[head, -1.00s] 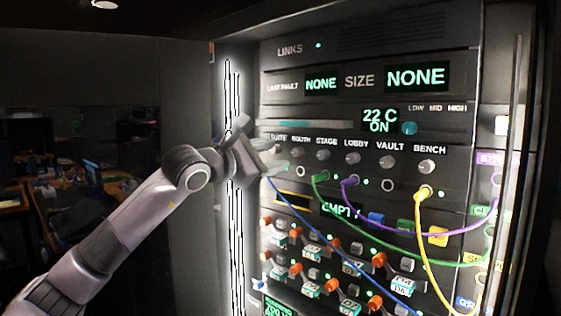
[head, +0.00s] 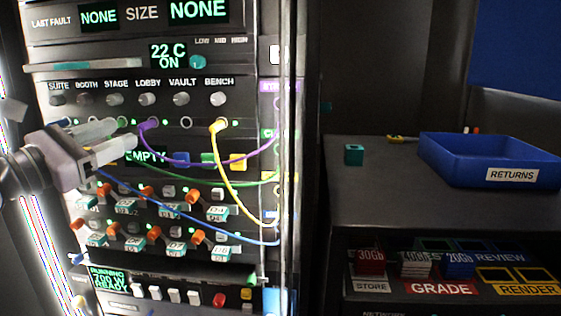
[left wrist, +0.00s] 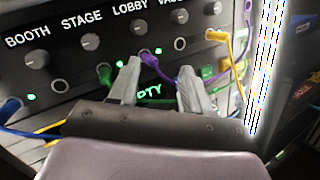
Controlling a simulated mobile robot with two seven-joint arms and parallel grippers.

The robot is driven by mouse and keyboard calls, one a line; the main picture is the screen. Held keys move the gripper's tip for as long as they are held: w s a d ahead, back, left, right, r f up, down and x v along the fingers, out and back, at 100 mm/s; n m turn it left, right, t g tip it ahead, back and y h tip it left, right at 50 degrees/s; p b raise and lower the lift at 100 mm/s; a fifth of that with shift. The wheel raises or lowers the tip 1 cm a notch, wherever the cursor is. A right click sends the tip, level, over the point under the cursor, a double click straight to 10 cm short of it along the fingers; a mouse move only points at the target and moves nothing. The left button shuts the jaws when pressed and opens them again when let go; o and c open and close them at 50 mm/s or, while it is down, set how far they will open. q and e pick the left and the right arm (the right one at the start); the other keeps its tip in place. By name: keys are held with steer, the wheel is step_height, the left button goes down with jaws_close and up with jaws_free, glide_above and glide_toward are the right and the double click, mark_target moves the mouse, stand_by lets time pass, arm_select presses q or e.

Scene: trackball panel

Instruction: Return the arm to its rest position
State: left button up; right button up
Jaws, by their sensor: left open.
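My left gripper (head: 124,142) is in front of the rack panel (head: 110,68), its arm coming in from the left. Its two pale fingers are apart, with nothing between them. In the left wrist view the open fingers (left wrist: 158,88) point at the panel below the STAGE and LOBBY knobs, near the green and purple cable plugs. Whether they touch the panel or cables is hard to tell. A purple cable (head: 185,163), a green cable (head: 215,181), a yellow cable (head: 226,185) and a blue cable (head: 185,228) hang across the panel. My right gripper is not in view.
A dark counter (head: 375,195) on the right holds a blue RETURNS tray (head: 460,168) and a small teal block (head: 354,155). Below are labelled shelf spaces with a red block (head: 369,262) and a blue block (head: 459,265). A vertical bar (head: 291,120) edges the rack.

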arm_select(q)
steer(key=s+d+f+n+t+h, duration=0.1)
steer(key=s+d+f+n+h, duration=0.1)
steer(key=s+d+n+h, duration=0.3)
steer(key=s+a+f+n+g+y, duration=0.1)
steer(key=s+a+f+n+y, duration=0.2)
steer(key=f+n+y, duration=1.1)
steer(key=s+a+f+n+g+y, duration=0.25)
steer(key=f+n+y, duration=0.55)
steer(key=n, duration=1.2)
steer(key=s+d+f+n+g+h, duration=0.35)
steer(key=s+f+g, duration=0.25)
steer(key=s+f, duration=0.4)
steer(key=s+d+f+n+g+h, duration=0.2)
steer(key=s+d+f+g+h, duration=0.3)
steer(key=s+f, duration=0.5)
steer(key=w+d+t+h+p, duration=0.2)
steer(key=w+t+p, duration=0.4)
steer(key=p, duration=0.4)
steer(key=shift+d+r+m, duration=0.35)
steer(key=shift+d+m, duration=0.1)
steer(key=shift+d, duration=0.15)
